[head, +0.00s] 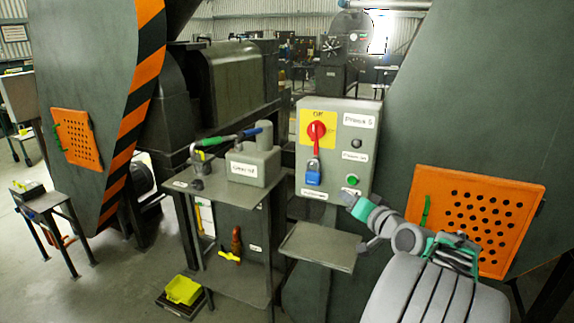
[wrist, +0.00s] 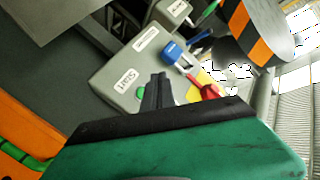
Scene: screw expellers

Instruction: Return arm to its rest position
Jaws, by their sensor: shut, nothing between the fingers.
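My gripper (head: 349,199) is shut and empty in the head view. It is in front of the lower right part of the grey control box, close to its green button (head: 352,180). In the wrist view the dark fingers of my gripper (wrist: 158,80) are together, over the box face. I cannot tell whether they touch the box. The control box (head: 362,107) has a red rotary switch (head: 317,130) on a yellow plate and a blue padlock (head: 313,172) under it. The padlock (wrist: 172,52) and the red switch (wrist: 210,92) also show in the wrist view. My arm reaches in from the lower right.
A small grey shelf (head: 318,247) juts out below the box. An orange perforated panel (head: 475,215) is right of my arm. A metal stand (head: 228,200) with a grey box and tools is at left. Floor at left is partly clear.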

